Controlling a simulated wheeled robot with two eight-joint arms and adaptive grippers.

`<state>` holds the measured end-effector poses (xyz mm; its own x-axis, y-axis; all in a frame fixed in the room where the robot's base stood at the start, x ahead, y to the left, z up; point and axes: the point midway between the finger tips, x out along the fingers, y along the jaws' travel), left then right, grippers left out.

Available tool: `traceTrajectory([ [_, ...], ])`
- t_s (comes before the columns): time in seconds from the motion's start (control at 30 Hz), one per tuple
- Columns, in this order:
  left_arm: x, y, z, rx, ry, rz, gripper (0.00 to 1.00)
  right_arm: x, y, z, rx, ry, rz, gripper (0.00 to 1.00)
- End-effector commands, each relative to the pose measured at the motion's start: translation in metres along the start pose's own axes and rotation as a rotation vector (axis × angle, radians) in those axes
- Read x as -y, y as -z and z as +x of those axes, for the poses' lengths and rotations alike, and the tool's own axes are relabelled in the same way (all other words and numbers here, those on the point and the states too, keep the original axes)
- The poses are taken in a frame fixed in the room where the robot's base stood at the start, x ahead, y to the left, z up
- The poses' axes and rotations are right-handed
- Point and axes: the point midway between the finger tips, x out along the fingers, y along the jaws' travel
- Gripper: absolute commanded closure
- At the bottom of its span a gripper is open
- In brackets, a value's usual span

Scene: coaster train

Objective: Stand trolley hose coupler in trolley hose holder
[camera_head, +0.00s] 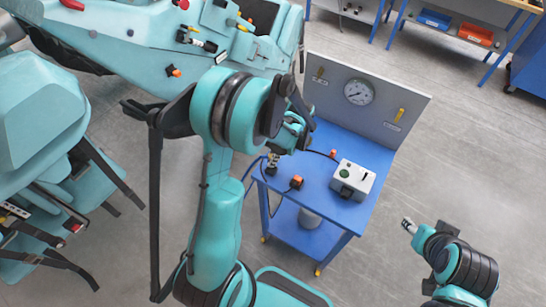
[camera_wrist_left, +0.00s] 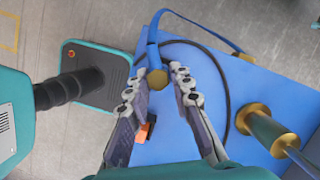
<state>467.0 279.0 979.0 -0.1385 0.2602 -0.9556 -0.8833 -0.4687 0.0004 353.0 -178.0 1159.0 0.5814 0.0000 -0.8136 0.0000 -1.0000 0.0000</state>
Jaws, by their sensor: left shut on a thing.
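My left gripper (camera_head: 292,138) is above the back left of the blue trolley, partly hidden by its own arm. In the left wrist view its two fingers (camera_wrist_left: 160,72) are on either side of a blue piece with a brass end (camera_wrist_left: 157,79), which looks like the hose coupler. A black hose (camera_wrist_left: 222,82) curves around beside it. I cannot tell for certain which part is the holder. My right gripper (camera_head: 408,225) is at the lower right, away from the trolley; its fingers are too small to read.
The trolley top (camera_head: 328,200) carries a grey box with a green button (camera_head: 352,179) and an orange-topped piece (camera_head: 297,183). A grey panel with a gauge (camera_head: 358,92) stands along its back. A teal coaster car (camera_head: 150,45) is at the left. Open floor lies right of the trolley.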

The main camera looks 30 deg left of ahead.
Motion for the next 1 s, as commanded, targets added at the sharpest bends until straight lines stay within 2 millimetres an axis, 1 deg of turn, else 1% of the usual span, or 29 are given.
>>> traceTrajectory([
  [0.43, 0.000, 0.000, 0.001, 0.000, 0.000, 0.000, 1.00, 0.000, -0.001, 0.002, 0.000, 0.000, 0.000, 0.54],
  [1.0, 0.000, 0.003, 0.011, 0.000, 0.000, 0.000, 1.00, 0.000, -0.007, 0.010, 0.000, 0.000, 0.000, 0.54],
])
